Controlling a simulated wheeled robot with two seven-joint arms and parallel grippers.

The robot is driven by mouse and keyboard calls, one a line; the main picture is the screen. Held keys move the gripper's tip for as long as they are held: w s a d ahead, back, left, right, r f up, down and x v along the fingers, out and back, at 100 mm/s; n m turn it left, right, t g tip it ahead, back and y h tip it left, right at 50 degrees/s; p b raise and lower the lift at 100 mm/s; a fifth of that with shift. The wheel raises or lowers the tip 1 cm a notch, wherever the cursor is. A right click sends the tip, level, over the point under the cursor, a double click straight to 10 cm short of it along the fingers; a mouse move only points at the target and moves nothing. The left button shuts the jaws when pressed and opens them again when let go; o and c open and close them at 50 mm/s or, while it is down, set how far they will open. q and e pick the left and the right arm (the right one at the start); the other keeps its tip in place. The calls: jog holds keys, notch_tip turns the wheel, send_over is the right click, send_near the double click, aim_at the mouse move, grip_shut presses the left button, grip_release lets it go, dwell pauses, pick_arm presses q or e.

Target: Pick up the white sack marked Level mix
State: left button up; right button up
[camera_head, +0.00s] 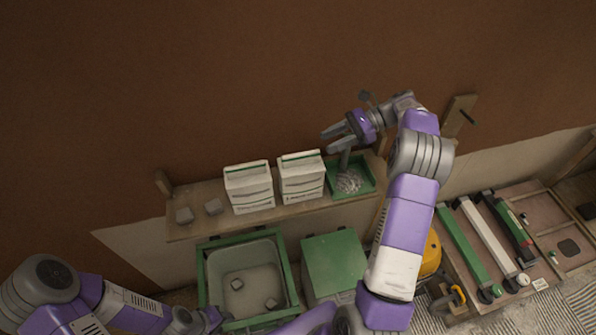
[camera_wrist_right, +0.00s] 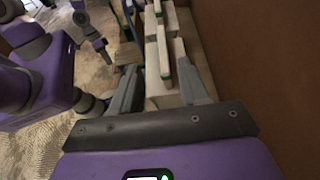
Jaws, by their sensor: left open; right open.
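Two white sacks with green bands stand upright side by side on a wooden shelf: a left sack (camera_head: 249,190) and a right sack (camera_head: 302,178). Their print is too small to read, so I cannot tell which is marked Level mix. My right gripper (camera_head: 328,140) is open and empty, above and to the right of the right sack, its fingers pointing left. In the right wrist view its open fingers (camera_wrist_right: 156,72) frame the pale sack tops (camera_wrist_right: 164,48) beyond them. My left gripper (camera_head: 213,318) is low, in front of the shelf and apart from the sacks; its fingers are partly unclear.
A green tray (camera_head: 366,187) with a round grey tool head (camera_head: 349,181) sits right of the sacks. Below are a green-rimmed tub (camera_head: 204,275) and a green box (camera_head: 334,262). The brown wall rises behind.

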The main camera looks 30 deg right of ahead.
aim_at(302, 153)
jog(key=x, duration=1)
jog(key=shift+w+d+f+p, duration=0.1)
jog(key=shift+w+f+p, duration=0.1)
jog(key=shift+p, duration=0.15)
jog(key=shift+s+d, duration=0.1)
grip_shut()
jog(key=shift+r, duration=0.1)
dwell(0.6)
jog(key=shift+r, duration=0.15)
